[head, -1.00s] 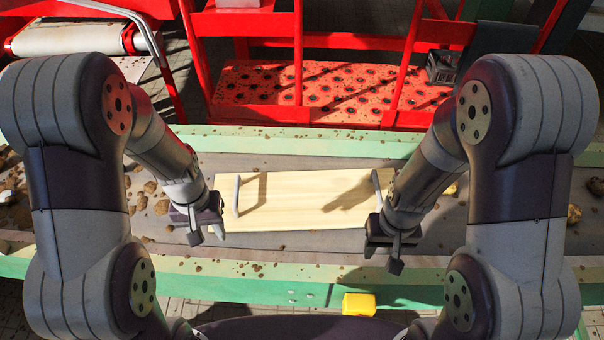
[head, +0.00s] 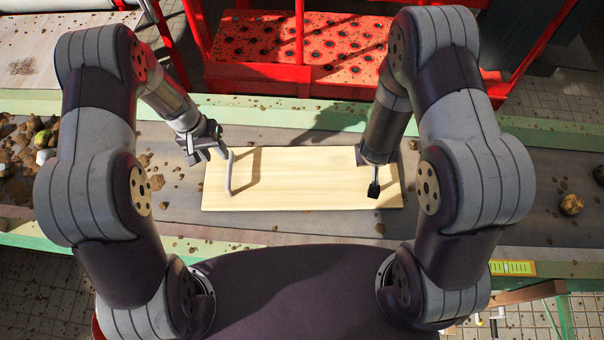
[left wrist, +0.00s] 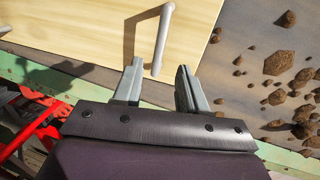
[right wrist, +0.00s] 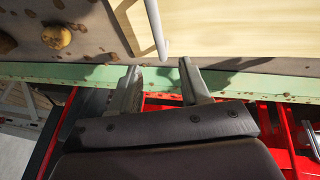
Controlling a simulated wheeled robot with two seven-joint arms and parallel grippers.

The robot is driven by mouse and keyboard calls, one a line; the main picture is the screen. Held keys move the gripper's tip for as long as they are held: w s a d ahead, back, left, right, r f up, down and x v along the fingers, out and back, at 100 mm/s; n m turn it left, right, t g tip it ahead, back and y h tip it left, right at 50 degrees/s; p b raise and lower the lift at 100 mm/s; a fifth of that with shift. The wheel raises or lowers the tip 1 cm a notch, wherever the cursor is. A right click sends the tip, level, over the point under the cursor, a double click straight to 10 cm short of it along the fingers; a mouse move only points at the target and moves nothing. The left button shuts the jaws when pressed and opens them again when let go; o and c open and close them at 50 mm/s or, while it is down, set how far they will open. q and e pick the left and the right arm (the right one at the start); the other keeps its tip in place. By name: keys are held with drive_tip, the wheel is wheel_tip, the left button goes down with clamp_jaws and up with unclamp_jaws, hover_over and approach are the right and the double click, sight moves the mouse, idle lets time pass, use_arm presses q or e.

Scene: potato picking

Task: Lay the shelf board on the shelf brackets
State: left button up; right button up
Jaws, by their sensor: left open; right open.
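The shelf board (head: 300,180), a pale wooden plank, lies flat on the dark belt. A grey bar handle (head: 230,173) stands near its left end; the right handle is hidden by my right arm in the head view but shows in the right wrist view (right wrist: 155,28). My left gripper (head: 209,154) is open and empty just left of the left handle. In the left wrist view that handle (left wrist: 163,38) ends just ahead of the fingers. My right gripper (head: 374,186) is open over the board's right end, its handle just ahead of the fingers. I cannot make out shelf brackets.
Potatoes and soil clods (head: 35,150) lie on the belt at left, and a potato (head: 571,204) at right. Green rails (head: 270,110) edge the belt. A red frame with a spotted red panel (head: 300,45) stands behind. A yellow level (head: 513,268) is at front right.

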sight(228, 170)
use_arm(q)
drive_tip(key=f, duration=0.3)
drive_tip(key=d+f, duration=0.1)
drive_tip(key=f, duration=0.3)
drive_tip(key=d+f, duration=0.1)
drive_tip(key=f, duration=0.2)
drive_tip(key=shift+s+f, duration=0.2)
use_arm(e)
drive_tip(key=x, duration=1)
drive_tip(key=shift+d+f, duration=0.1)
drive_tip(key=shift+f, duration=0.2)
use_arm(q)
drive_tip(key=shift+s, duration=0.1)
clamp_jaws()
use_arm(e)
clamp_jaws()
